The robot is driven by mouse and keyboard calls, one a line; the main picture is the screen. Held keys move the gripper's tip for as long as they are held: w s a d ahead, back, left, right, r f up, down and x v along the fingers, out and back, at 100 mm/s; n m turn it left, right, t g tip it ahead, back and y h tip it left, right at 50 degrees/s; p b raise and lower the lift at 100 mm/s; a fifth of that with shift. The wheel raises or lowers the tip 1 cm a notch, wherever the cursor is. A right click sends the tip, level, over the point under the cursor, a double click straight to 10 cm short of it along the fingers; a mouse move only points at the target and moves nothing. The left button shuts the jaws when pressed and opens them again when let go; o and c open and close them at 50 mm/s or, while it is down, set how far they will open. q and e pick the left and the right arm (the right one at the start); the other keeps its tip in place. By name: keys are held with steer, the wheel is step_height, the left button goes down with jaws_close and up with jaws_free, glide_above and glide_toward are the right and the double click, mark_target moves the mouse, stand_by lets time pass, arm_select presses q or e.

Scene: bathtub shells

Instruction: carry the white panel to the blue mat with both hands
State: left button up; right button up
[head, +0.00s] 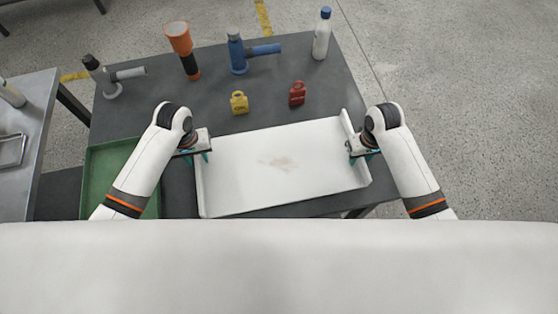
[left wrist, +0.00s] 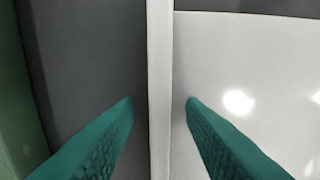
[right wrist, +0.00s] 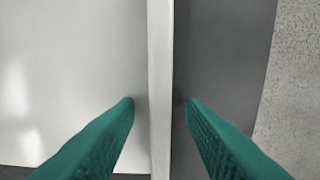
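The white panel (head: 285,185) lies on the dark grey table with raised walls at its left and right ends and a brownish smudge in the middle. My left gripper (head: 198,158) is at its left wall; in the left wrist view that wall (left wrist: 160,90) stands between the green fingers with a gap on both sides. My right gripper (head: 358,157) is at its right wall; in the right wrist view that wall (right wrist: 160,90) also stands between the fingers with gaps. Both grippers are open. I see no blue mat in any view.
A green tray (head: 97,185) is left of the panel. A yellow padlock-like block (head: 239,103) and a red one (head: 297,94) stand behind it. Further back are an orange torch (head: 180,42), blue tool (head: 237,52), grey tool (head: 101,76) and white bottle (head: 321,36).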

arm_select(q)
steer(key=shift+c, duration=0.2)
arm_select(e)
steer(key=shift+c, duration=0.2)
arm_select(q)
jaws_close()
arm_select(e)
jaws_close()
arm_select(q)
steer(key=shift+w+r, duration=0.1)
stand_by(0.5)
